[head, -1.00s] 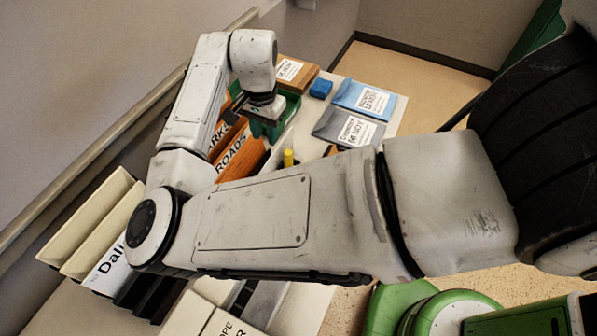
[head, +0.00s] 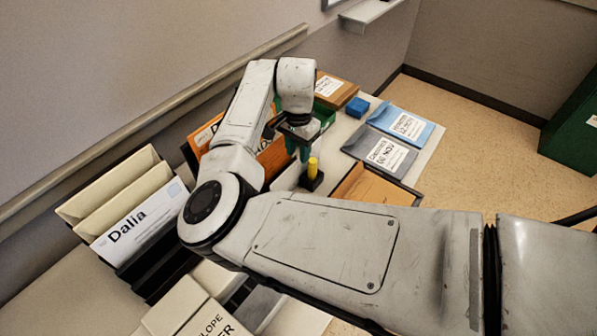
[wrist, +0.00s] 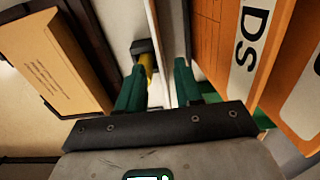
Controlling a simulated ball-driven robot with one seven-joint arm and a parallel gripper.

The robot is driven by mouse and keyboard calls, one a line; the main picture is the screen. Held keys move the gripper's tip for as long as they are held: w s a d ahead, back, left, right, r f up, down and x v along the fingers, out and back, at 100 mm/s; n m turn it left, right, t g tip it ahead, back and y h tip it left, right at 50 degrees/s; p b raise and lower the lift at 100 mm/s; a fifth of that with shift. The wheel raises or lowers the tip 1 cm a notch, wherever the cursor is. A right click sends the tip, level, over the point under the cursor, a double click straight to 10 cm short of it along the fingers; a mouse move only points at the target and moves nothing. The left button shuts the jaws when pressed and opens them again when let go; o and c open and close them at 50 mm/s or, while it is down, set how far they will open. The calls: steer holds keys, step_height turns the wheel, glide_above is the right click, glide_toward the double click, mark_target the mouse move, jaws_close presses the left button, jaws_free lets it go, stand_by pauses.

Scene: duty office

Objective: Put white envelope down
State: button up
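My gripper (head: 297,150) points down over the table (head: 325,127), between the orange sorter boxes and a yellow-handled object (head: 312,167). In the wrist view its two green fingers (wrist: 160,88) stand apart with a gap between them. A pale strip with a thin dark edge shows in that gap. I cannot tell whether it is an envelope seen edge-on or the table behind. No loose white envelope can be made out for certain. A white sheet marked Dalia (head: 130,225) stands in the rack at left.
Orange boxes (wrist: 215,50) stand close right of the fingers in the wrist view. A tray with an orange-brown envelope (head: 375,188) lies right of my gripper. Grey (head: 388,155) and blue (head: 408,124) envelopes and a blue block (head: 357,107) lie farther right.

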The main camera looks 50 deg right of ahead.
mark_target(297, 172)
step_height(297, 172, down, 5)
steer(key=shift+a+p, duration=0.15)
steer(key=shift+p, duration=0.25)
steer(key=shift+c, duration=0.2)
jaws_close()
